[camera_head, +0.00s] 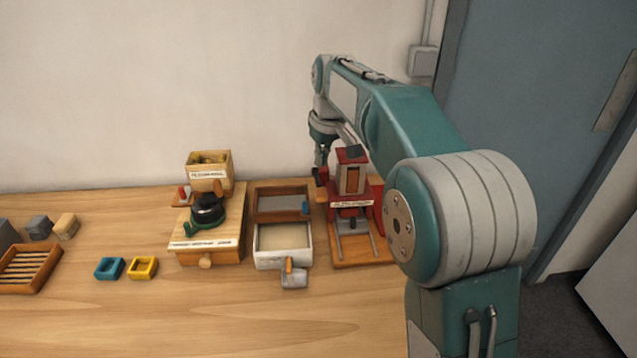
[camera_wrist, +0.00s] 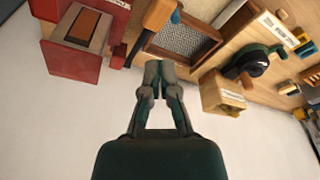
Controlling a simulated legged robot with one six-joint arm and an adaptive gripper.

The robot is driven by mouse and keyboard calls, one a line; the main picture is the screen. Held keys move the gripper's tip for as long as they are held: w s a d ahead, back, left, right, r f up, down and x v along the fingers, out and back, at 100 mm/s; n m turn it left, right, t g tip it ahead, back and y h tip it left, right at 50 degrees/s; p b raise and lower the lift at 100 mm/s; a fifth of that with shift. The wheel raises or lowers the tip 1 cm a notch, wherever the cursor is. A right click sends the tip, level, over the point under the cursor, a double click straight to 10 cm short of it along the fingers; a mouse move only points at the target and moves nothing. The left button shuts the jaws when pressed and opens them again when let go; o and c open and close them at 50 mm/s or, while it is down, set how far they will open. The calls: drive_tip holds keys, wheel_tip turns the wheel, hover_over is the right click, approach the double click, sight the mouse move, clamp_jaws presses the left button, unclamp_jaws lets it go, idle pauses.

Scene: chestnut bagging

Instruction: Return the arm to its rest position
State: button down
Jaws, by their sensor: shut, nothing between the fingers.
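My teal and grey arm reaches from the right of the head view toward the back of the table. My gripper (camera_head: 321,160) hangs at its far end, beside the red machine (camera_head: 350,180), and is partly hidden there. In the wrist view my gripper (camera_wrist: 160,68) is shut, its two dark fingers meeting with nothing between them. The red machine (camera_wrist: 78,60) shows to the left of the fingers there. A tray with a mesh bottom (camera_wrist: 187,38) lies beyond the fingertips.
A wooden box with a dark green device (camera_head: 205,218) stands left of the trays, with a wooden bin (camera_head: 209,168) behind it. A white tray (camera_head: 283,262) has a small scoop (camera_head: 293,277) at its front. Blue (camera_head: 109,268) and yellow (camera_head: 143,267) frames lie left. The front table (camera_head: 200,320) is clear.

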drive_tip(key=s+d+r+m, duration=0.2)
drive_tip(key=s+d+r, duration=0.15)
drive_tip(key=s, duration=0.45)
drive_tip(key=s+d+f+m+t, duration=0.1)
drive_tip(key=s+f, duration=0.1)
drive_tip(key=s, duration=0.6)
drive_tip(key=s+d+f+m+t, duration=0.1)
drive_tip(key=s+d+f, duration=0.1)
drive_tip(key=s, duration=0.7)
drive_tip(key=s+d+f+m+t+h, duration=0.1)
drive_tip(key=s+d+f+m, duration=0.1)
drive_tip(key=s, duration=0.6)
drive_tip(key=shift+s+f+t, duration=0.25)
drive_tip(key=shift+s+t, duration=0.05)
drive_tip(key=shift+s, duration=0.1)
